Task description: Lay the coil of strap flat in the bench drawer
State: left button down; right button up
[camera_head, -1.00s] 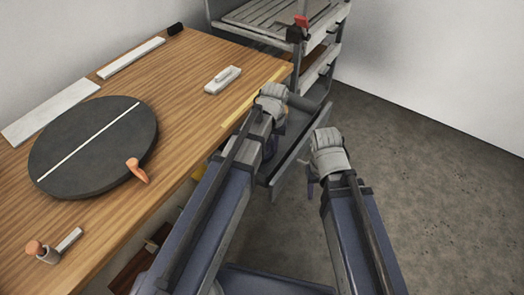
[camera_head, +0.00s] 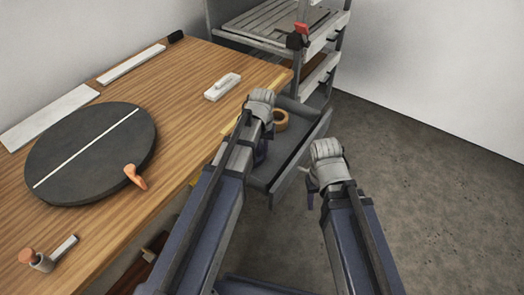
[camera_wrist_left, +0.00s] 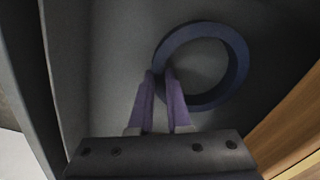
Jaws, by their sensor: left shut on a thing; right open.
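The coil of strap is a dark blue ring (camera_wrist_left: 237,62) in the left wrist view, its round opening facing the camera. My left gripper (camera_wrist_left: 160,74) is shut on the near side of its band. The ring is over the grey floor of the open bench drawer (camera_head: 298,152); I cannot tell whether it touches. In the head view my left gripper (camera_head: 261,152) reaches down into the drawer, and my arm hides most of the coil. My right gripper (camera_head: 311,182) is open and empty, outside the drawer to the right.
A tan roll (camera_head: 281,121) lies in the drawer beside my left gripper. A grey shelf rack (camera_head: 265,38) stands behind. The floor at right is clear.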

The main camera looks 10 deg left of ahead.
pick_arm(q)
jog(key=c, duration=0.9)
grip_release()
jog(key=shift+o, duration=0.2)
jog(key=shift+r, duration=0.1)
notch_tip(320, 180, up, 12)
jog(key=p, duration=1.3)
jog(key=s+d+m, duration=0.2)
jog(key=s+d, duration=0.2)
jog(key=s, duration=0.3)
jog(key=s+d+m+y, duration=0.1)
jog(key=s+d+m, duration=0.1)
jog(key=s+d, duration=0.3)
jog(key=s, duration=0.3)
jog(key=shift+s+b, duration=0.15)
jog(key=shift+b, duration=0.15)
